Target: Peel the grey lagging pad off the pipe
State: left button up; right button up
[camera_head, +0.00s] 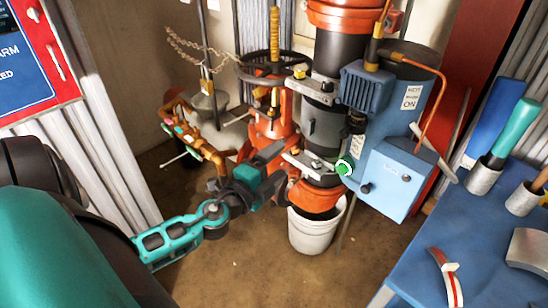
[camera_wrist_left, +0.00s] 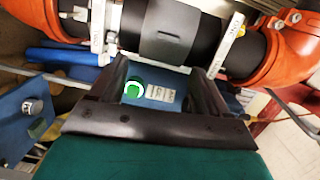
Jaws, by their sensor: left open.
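The grey lagging pad (camera_head: 325,128) is wrapped around the dark vertical pipe (camera_head: 337,52), between two pale metal clamps. In the left wrist view the pad (camera_wrist_left: 166,28) lies across the top, with a small raised tab or slot on its face. My left gripper (camera_head: 281,172) is open, low and to the left of the pad. In the left wrist view its two fingers (camera_wrist_left: 163,75) point toward the pipe with an empty gap between them. I cannot tell whether the fingertips touch the pad. My right gripper is not in view.
An orange valve with a dark handwheel (camera_head: 273,66) stands left of the pipe. A blue pump unit (camera_head: 390,180) is close on the right, with a green round button (camera_head: 343,168). A white bucket (camera_head: 316,228) stands below. A blue table (camera_head: 470,235) holds tools at the right.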

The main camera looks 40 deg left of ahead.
aim_at(309, 129)
pick_arm(q)
jog(key=shift+m, duration=0.5)
jog(key=w, duration=0.4)
jog(key=w+p, duration=0.1)
jog(key=w, duration=0.4)
jog(key=w+a+r, duration=0.1)
jog(key=w, duration=0.3)
jog(key=shift+w+a+r+p, duration=0.1)
jog(key=shift+w+p, duration=0.1)
jog(key=shift+p, duration=0.2)
jog(key=shift+c, duration=0.2)
jog(key=c, duration=1.2)
jog(key=shift+s, duration=0.1)
jog(key=shift+c, duration=0.2)
